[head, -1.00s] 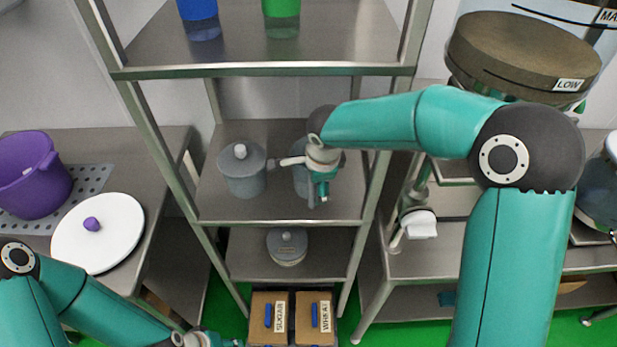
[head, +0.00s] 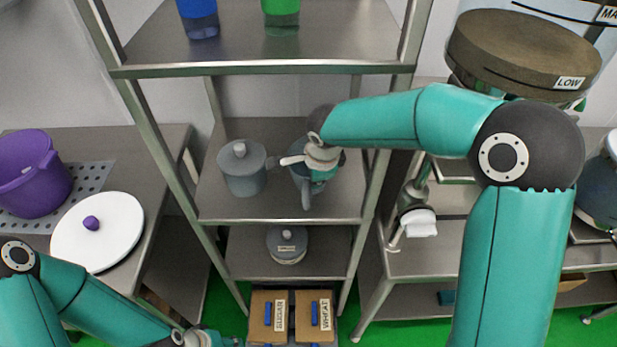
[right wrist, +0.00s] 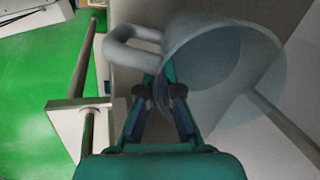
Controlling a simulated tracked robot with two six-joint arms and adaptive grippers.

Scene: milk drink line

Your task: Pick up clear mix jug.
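The clear mix jug (right wrist: 225,65) is a translucent grey jug with a loop handle (right wrist: 128,45). In the head view the jug (head: 299,174) stands on the middle shelf, its handle toward the front, partly hidden by my right gripper. My right gripper (right wrist: 162,88) has its fingers at the jug's handle side, close against the wall. In the head view my right gripper (head: 321,172) is over the jug's right side. My left gripper (head: 228,342) is at the bottom edge, mostly cut off.
A grey lidded pot (head: 243,172) stands just left of the jug. Another lidded pot (head: 287,246) is on the lower shelf (head: 245,262). The upper shelf (head: 330,45) hangs above, and rack posts stand at both sides. A purple pot (head: 32,185) is on the left table.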

